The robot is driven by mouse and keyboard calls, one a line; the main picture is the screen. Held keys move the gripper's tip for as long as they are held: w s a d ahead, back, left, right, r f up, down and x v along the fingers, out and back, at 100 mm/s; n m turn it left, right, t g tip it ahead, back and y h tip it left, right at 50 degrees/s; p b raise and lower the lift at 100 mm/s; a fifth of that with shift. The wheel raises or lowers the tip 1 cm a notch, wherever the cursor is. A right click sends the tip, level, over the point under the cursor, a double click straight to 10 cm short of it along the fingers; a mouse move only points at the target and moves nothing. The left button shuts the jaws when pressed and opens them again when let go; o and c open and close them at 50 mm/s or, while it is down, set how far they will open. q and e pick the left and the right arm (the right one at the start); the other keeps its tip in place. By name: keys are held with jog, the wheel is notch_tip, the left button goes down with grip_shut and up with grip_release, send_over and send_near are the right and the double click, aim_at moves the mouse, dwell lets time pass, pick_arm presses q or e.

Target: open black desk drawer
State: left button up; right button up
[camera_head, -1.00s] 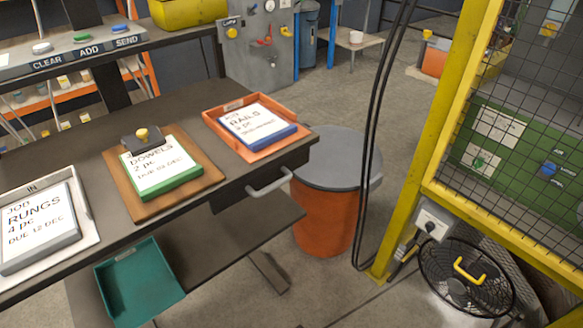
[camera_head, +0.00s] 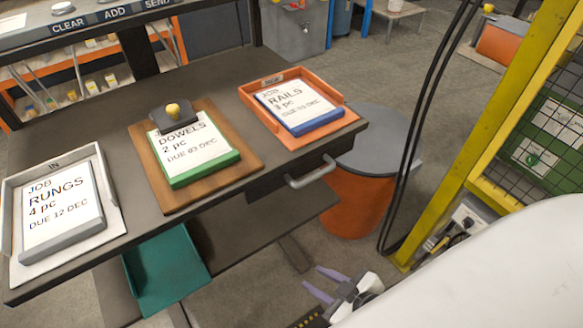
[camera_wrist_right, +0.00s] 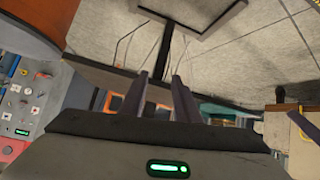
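The black desk drawer (camera_head: 268,188) sits under the right end of the dark desk top (camera_head: 215,82) in the head view. It looks shut, with its front close under the top. Its grey bar handle (camera_head: 312,173) sticks out from the front. My right gripper (camera_head: 322,282) is below the handle and apart from it, near the bottom of the head view. Its two purplish fingers are spread and empty. The fingers also show in the right wrist view (camera_wrist_right: 160,98), apart with nothing between them. My left gripper is not in view.
On the desk lie the RAILS tray (camera_head: 262,112), the DOWELS board (camera_head: 235,160) and the IN tray (camera_head: 110,222). A teal tray (camera_head: 165,275) is below. An orange bin (camera_head: 355,205) with a grey lid stands right of the drawer, near a yellow post (camera_head: 480,150).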

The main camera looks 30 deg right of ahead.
jog(key=w+d+r+n+t+y+b, duration=0.1)
jog(key=w+d+r+n+t+b, duration=0.2)
jog(key=d+n, duration=0.45)
jog(key=w+d+r+n+y+b, duration=0.1)
jog(key=d+r+n+y, duration=0.2)
jog(key=r+n+y, duration=0.45)
jog(key=w+d+r+n+y+b, duration=0.1)
jog(key=d+r+n+y, duration=0.3)
jog(key=r+n, duration=0.6)
jog(key=x, duration=1)
jog(key=shift+s+a+n+g, duration=0.25)
jog(key=shift+a+n+g, duration=0.05)
jog(key=shift+a, duration=0.15)
jog(key=shift+r, duration=0.1)
jog(key=shift+c, duration=0.2)
grip_shut()
